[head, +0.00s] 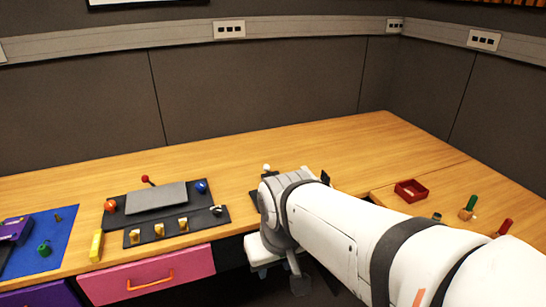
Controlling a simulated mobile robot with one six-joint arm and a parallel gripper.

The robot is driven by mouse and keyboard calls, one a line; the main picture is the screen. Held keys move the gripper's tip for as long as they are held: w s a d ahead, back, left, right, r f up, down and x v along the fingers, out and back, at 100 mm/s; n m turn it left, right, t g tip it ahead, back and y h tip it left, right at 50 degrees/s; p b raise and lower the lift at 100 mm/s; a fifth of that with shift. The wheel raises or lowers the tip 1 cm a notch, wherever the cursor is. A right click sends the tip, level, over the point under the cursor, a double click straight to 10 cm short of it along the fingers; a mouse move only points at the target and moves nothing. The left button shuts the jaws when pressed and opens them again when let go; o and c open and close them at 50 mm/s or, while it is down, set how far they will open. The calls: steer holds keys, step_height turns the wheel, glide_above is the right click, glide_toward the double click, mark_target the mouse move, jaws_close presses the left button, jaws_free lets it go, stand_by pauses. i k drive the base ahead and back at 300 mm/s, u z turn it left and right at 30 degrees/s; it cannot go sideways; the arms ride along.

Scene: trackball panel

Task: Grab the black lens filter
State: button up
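I cannot pick out the black lens filter for certain. A small dark round piece (217,210) lies at the right of the dark control panel (120,222), too small to identify. A black upright piece (325,177) shows just behind my arm and is also unclear. My white arm reaches in from the lower right and bends down near the table's front edge.
The panel carries a grey plate (157,197), a red-tipped stick (146,179), an orange ball (110,206) and a blue ball (201,186). A yellow block (96,246) stands left. A red tray (411,191) sits right. The back of the wooden table (240,145) is clear.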

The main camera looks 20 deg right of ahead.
mark_target(325, 179)
steer(key=k, duration=0.4)
steer(key=z, duration=1.05)
steer(key=i, duration=1.75)
steer(key=u, duration=0.45)
